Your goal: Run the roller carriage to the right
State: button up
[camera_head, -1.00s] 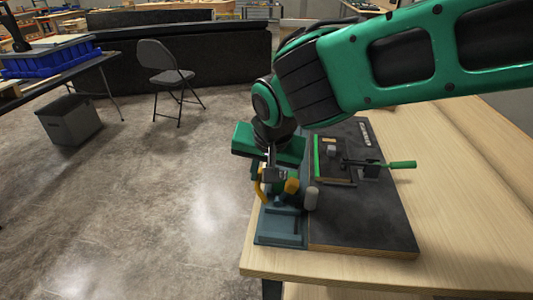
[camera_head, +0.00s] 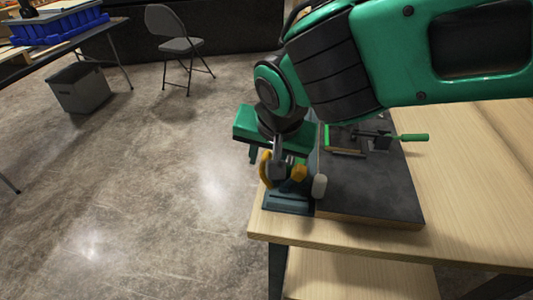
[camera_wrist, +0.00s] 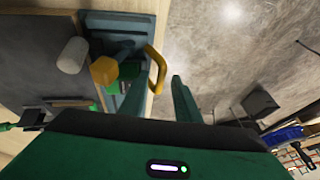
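The likely roller carriage is the assembly on a slate-blue base (camera_head: 288,204) at the board's left edge. It has a yellow loop handle (camera_head: 265,170), a yellow knob (camera_head: 298,174) and a pale grey roller (camera_head: 319,186). My gripper (camera_head: 277,165) points down close beside the loop handle. In the wrist view my gripper (camera_wrist: 165,76) has its fingers apart. Contact cannot be told. The grey roller (camera_wrist: 72,55) and yellow knob (camera_wrist: 104,70) lie left of the fingers.
The dark board (camera_head: 365,195) lies on a wooden table (camera_head: 465,190). A clamp with a green handle (camera_head: 413,137) stands at its back right. Open concrete floor lies left of the table, with a folding chair (camera_head: 172,45) and a grey bin (camera_head: 80,88) farther back.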

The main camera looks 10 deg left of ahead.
dwell(0.3)
jog(key=shift+r, duration=0.35)
jog(key=v, duration=1)
jog(key=shift+d+f, duration=0.1)
jog(key=shift+d, duration=0.05)
jog(key=w+d+f+m+g+h, duration=0.1)
jog(key=w+d+f+m+h, duration=0.15)
jog(key=d, duration=1.45)
jog(key=w+d+f+m+g+h, duration=0.15)
jog(key=d+f, duration=0.25)
jog(key=d, duration=1.2)
jog(key=s+d+f+m+g+y, duration=0.1)
jog(key=s+d+f, duration=0.1)
jog(key=s+d, duration=0.4)
jog(key=s+d+f+m+g+y, duration=0.1)
jog(key=s+d+f, duration=0.2)
jog(key=s+d, duration=0.4)
jog(key=shift+d+f, duration=0.35)
jog(key=shift+d, duration=0.25)
